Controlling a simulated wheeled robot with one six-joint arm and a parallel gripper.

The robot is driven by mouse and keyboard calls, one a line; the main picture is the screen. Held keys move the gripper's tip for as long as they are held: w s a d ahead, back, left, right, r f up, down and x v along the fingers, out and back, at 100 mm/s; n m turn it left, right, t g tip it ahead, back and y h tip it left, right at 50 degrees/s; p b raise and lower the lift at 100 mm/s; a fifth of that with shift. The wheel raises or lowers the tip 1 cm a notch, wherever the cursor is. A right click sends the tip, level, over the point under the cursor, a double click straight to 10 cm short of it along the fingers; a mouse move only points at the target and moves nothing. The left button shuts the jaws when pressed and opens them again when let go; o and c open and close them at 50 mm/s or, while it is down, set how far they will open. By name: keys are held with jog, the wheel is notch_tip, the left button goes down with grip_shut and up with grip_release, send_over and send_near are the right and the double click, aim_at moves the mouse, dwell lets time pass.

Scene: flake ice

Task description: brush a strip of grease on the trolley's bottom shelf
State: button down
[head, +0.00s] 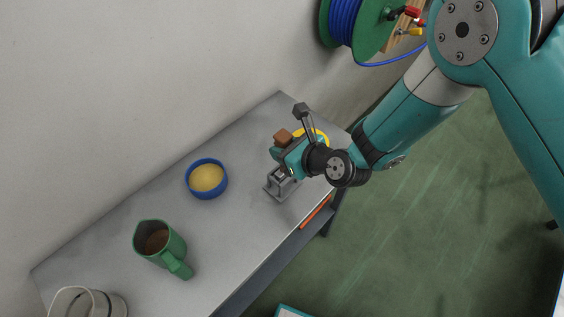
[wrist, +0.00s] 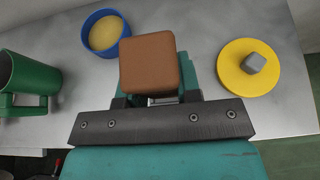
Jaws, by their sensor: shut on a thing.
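My gripper (head: 287,160) is over the far right part of a grey bench top (head: 240,160). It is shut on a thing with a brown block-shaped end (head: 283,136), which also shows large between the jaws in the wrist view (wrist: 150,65). I see no bristles, so I cannot tell for sure that it is the brush. A grey metal holder (head: 279,185) stands just below my gripper; whether the held thing touches it is unclear. A blue bowl (head: 190,181) of yellow grease (head: 207,178) stands to the left. I cannot make out the trolley's bottom shelf.
A yellow disc (wrist: 232,82) with a grey knob lies right of my gripper in the wrist view. A green jug (head: 160,243) and a pale container (head: 110,300) stand on the bench's near left. Green floor lies right.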

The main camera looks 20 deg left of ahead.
aim_at(281, 134)
jog(key=shift+r, duration=0.1)
jog(key=shift+r+p, duration=2.15)
jog(key=shift+r, duration=0.25)
jog(key=shift+r+p, duration=2.15)
jog(key=shift+r, duration=0.35)
jog(key=c, duration=1.3)
grip_release()
jog(key=shift+c, duration=0.2)
grip_shut()
